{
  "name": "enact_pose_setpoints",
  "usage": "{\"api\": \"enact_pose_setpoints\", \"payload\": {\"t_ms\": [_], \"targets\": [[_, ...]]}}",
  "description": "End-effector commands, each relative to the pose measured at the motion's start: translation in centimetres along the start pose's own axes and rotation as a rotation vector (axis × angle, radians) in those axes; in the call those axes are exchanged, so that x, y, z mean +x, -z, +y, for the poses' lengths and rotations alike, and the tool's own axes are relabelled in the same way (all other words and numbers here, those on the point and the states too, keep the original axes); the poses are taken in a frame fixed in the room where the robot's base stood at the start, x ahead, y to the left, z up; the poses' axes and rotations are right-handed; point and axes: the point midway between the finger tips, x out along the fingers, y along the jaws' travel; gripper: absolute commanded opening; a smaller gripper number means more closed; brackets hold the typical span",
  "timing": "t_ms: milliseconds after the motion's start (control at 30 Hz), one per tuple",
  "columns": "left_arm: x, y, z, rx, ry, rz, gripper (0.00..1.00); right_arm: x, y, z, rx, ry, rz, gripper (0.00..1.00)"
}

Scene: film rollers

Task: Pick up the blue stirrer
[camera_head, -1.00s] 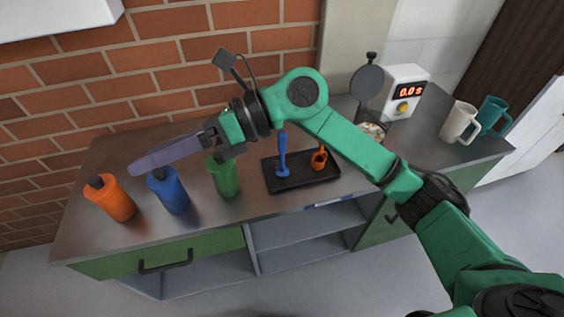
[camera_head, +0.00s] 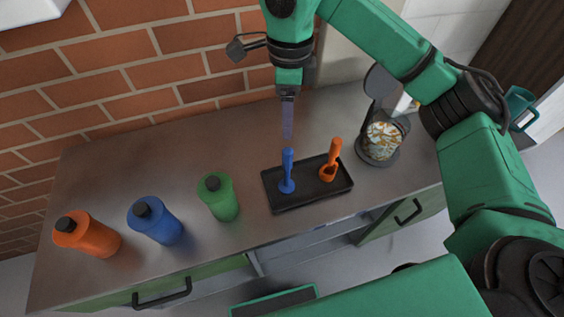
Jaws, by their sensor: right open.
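The blue stirrer (camera_head: 288,171) stands upright in the black tray (camera_head: 312,196) on the metal counter. An orange stirrer (camera_head: 331,161) stands beside it in the same tray, to its right. My right gripper (camera_head: 287,135) points down, its fingertips just above the top of the blue stirrer's handle in the picture. It is open and holds nothing. I cannot tell how large the height gap to the handle is. My left gripper is not in view.
Green (camera_head: 219,197), blue (camera_head: 156,222) and orange (camera_head: 88,234) bottles stand left of the tray. A container with a patterned filling (camera_head: 382,142) stands to its right. A brick wall (camera_head: 120,70) is behind. The counter's left back part is clear.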

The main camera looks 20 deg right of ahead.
Motion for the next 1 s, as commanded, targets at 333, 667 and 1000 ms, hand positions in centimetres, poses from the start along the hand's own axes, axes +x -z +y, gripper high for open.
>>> {"api": "enact_pose_setpoints", "payload": {"t_ms": [333,667,1000], "targets": [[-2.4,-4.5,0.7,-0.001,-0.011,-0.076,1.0,7.5,0.0,0.1,0.0,-0.005,-0.001,0.65],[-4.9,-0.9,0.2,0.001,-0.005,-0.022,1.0,12.7,-0.3,0.4,0.0,-0.004,-0.002,0.65],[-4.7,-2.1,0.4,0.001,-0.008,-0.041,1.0,13.1,-0.3,0.3,-0.001,-0.002,-0.003,0.15]]}}
